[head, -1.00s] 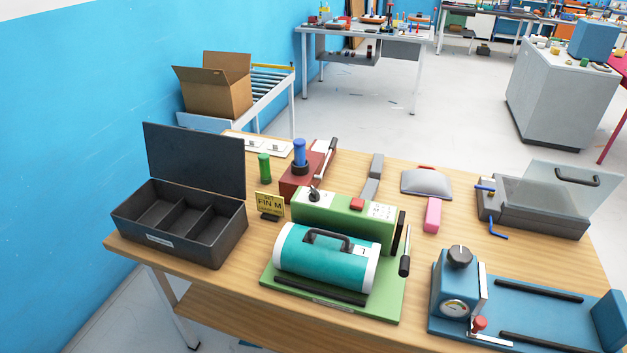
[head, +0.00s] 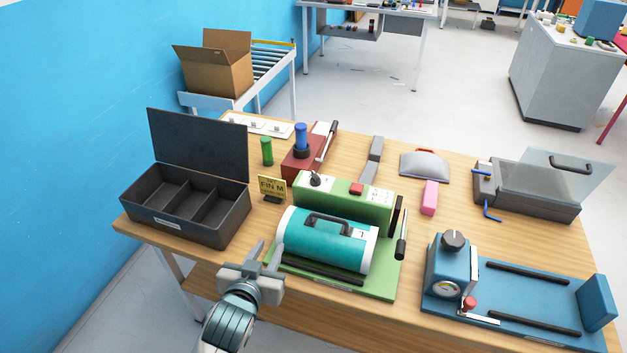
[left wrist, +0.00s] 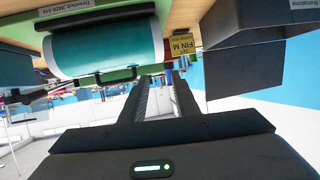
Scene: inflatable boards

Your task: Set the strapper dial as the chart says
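A green machine (head: 345,204) with a teal roll (head: 322,240) in front has a small black dial (head: 315,179) and a red button on top. White printed panels lie beside the dial and near the button; their marks are too small to read. A yellow card (head: 271,186) reading "SET FIN M" stands at its left; it also shows upside down in the left wrist view (left wrist: 182,44). My left gripper (head: 267,251) is open and empty at the table's front edge, left of the roll. My right gripper is out of view.
A black open-lidded box (head: 190,225) with compartments stands at the left. A blue device (head: 455,265) with a black knob and gauge is at the right. A red device (head: 303,160), green cylinder (head: 266,151), pink block (head: 429,197) and grey lidded unit (head: 530,195) stand behind.

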